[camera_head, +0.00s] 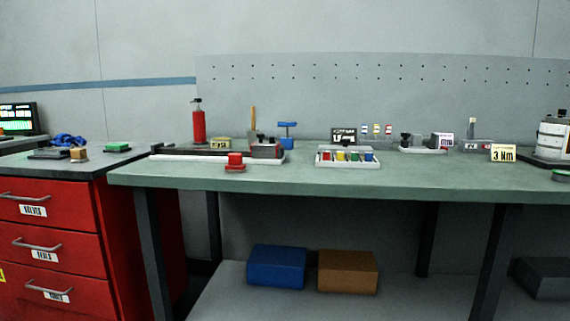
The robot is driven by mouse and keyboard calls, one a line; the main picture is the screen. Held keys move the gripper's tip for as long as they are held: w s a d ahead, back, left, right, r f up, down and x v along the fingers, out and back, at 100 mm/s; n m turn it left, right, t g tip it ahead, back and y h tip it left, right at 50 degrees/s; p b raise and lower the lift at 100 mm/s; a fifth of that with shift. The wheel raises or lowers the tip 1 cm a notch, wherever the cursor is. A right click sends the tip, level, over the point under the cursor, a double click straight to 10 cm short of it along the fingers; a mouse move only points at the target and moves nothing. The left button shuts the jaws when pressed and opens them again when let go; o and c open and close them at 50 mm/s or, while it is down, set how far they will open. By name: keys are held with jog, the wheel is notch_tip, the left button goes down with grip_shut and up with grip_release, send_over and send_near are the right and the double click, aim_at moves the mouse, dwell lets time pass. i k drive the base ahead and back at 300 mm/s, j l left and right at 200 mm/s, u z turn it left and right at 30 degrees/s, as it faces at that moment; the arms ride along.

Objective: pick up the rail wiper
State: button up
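No object here can be named with certainty as the rail wiper. A long white rail-like strip (190,158) lies on the left part of the green workbench (410,184). A small red block on a red base (235,163) stands at the strip's front right, near the bench's front edge. A blue T-shaped piece (287,134) stands behind it, to the right. A dark grey block (265,149) sits between them. Any of these may be the wiper; the view is too small to tell. My gripper is not in view.
A red bottle (198,124) stands at the back left. A white tray (348,164) with several coloured pieces is mid-bench. A "3 Nm" sign (503,153) stands right. A red drawer cabinet (55,240) adjoins the bench's left. The bench front between tray and sign is clear.

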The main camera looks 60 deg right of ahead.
aim_at(235, 165)
jog(key=z, duration=1.75)
